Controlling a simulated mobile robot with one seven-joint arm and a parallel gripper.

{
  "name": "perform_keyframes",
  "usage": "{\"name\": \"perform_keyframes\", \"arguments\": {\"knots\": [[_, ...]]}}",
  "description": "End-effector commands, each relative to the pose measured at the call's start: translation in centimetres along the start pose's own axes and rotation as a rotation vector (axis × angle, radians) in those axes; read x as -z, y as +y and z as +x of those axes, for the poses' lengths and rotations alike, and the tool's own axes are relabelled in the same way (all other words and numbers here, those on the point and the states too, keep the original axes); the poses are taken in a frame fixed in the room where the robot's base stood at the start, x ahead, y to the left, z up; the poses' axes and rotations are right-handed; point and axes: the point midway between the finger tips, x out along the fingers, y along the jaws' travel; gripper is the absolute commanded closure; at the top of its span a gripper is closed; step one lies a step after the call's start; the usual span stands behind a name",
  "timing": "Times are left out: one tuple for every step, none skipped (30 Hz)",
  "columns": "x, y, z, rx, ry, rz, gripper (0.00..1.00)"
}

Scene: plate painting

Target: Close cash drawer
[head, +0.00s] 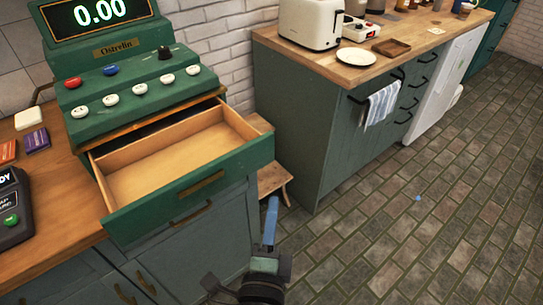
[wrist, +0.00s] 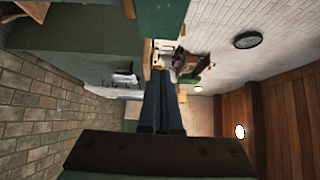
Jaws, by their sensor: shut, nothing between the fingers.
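The green cash register (head: 105,62) stands on a wooden counter at the left of the head view. Its cash drawer (head: 222,172) is pulled out, showing an empty pale wooden inside and a green front with a brass-coloured handle. My gripper (head: 272,203) is shut and empty, to the right of and below the drawer front, apart from it in the picture. In the wrist view, which is turned sideways, the shut dark fingers (wrist: 160,82) point away from the camera. A green panel at the top edge there looks like the drawer front (wrist: 160,18).
A green cabinet (head: 290,125) with a wooden top stands behind, holding a toaster (head: 310,22) and a plate (head: 356,57). A small wooden stool (head: 272,180) is between the cabinets. A card terminal (head: 12,208) sits on the left counter. The tiled floor (head: 430,210) at right is clear.

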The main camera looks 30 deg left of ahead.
Motion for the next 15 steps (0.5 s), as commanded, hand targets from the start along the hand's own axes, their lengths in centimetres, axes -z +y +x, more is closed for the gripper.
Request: {"name": "perform_keyframes", "arguments": {"knots": [[0.0,-0.1,0.8,0.003,0.0,-0.001,1.0],[0.0,-0.2,1.2,0.004,0.0,-0.001,1.0],[0.0,-0.2,1.9,0.004,0.0,-0.002,1.0],[0.0,-0.2,2.5,0.004,0.0,-0.002,1.0],[0.0,-0.2,3.0,0.004,0.0,-0.002,1.0],[0.0,-0.2,3.7,0.005,0.0,-0.002,1.0],[0.0,-0.2,4.2,0.003,0.0,-0.002,1.0],[0.0,-0.2,4.7,0.004,-0.001,-0.003,1.0],[-0.1,-0.2,5.5,0.003,-0.001,-0.003,1.0],[-0.1,-0.2,6.0,0.003,-0.002,-0.002,1.0],[-0.1,-0.2,6.5,0.003,-0.002,-0.002,1.0],[-0.1,-0.2,7.2,0.003,-0.001,-0.003,1.0],[0.0,-0.2,7.7,0.003,-0.001,-0.003,1.0],[0.0,-0.2,8.3,0.003,0.0,-0.003,1.0],[0.0,-0.2,9.0,0.003,0.0,-0.003,1.0]]}}
